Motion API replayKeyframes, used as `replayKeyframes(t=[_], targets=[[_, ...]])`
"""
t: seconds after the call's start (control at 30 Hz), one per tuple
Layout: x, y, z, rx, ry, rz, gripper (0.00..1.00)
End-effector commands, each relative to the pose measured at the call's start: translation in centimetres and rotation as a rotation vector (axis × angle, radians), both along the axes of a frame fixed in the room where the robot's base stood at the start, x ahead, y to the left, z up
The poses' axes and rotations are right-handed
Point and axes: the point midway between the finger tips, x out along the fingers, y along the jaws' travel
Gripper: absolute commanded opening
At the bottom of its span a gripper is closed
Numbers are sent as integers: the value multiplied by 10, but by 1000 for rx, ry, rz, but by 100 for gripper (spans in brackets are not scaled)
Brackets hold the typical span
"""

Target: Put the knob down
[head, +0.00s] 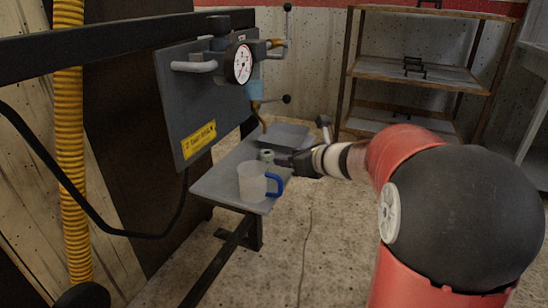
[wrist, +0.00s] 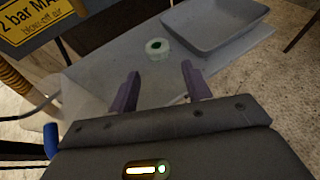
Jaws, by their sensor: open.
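The knob (head: 267,155) is a small pale green-grey round piece. It rests on the grey shelf (head: 220,181), between the mug and the grey tray. In the wrist view the knob (wrist: 158,48) shows a dark green centre and sits on the shelf just beyond the fingertips, roughly centred between them. My gripper (head: 287,160) is beside the knob, on its right in the head view. In the wrist view the two fingers of my gripper (wrist: 160,70) stand wide apart with nothing between them. The knob appears clear of both fingers.
A translucent mug (head: 252,182) with a blue handle stands near the shelf's front edge. A shallow grey tray (head: 287,136) lies behind the knob. A panel with a gauge (head: 243,64), pipes and levers rises at left. A shelving rack (head: 415,70) stands at the back.

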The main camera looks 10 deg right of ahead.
Motion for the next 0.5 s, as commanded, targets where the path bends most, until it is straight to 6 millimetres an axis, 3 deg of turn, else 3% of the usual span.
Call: replayKeyframes(t=[0.5], targets=[[51,31,-24,11,8,-2,49]])
